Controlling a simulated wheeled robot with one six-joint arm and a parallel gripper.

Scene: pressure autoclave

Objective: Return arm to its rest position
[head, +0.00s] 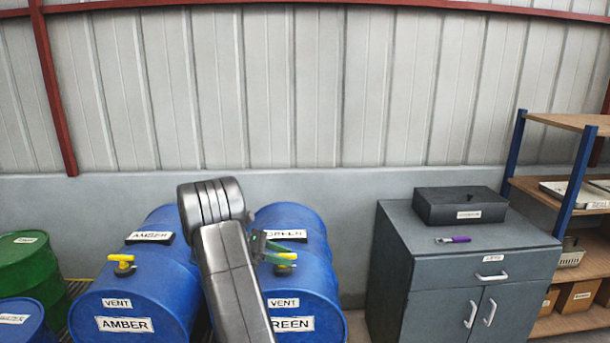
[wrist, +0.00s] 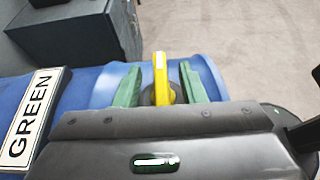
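My gripper (head: 275,252) has green fingers and is at the top of the blue drum labelled GREEN (head: 318,290). In the wrist view my gripper (wrist: 160,86) is open, with one finger on each side of the drum's yellow vent handle (wrist: 162,80). Gaps show between the handle and both fingers. The handle also shows in the head view (head: 286,257), partly behind the fingers. My grey arm rises in front of the drums and hides part of the GREEN drum's left side.
A blue drum labelled AMBER (head: 175,285) with a yellow vent handle (head: 123,262) lies left of my arm. A grey cabinet (head: 470,262) at right bears a black box (head: 460,206) and a purple-handled tool (head: 453,239). A shelf unit (head: 563,190) stands far right. Space above the drums is clear.

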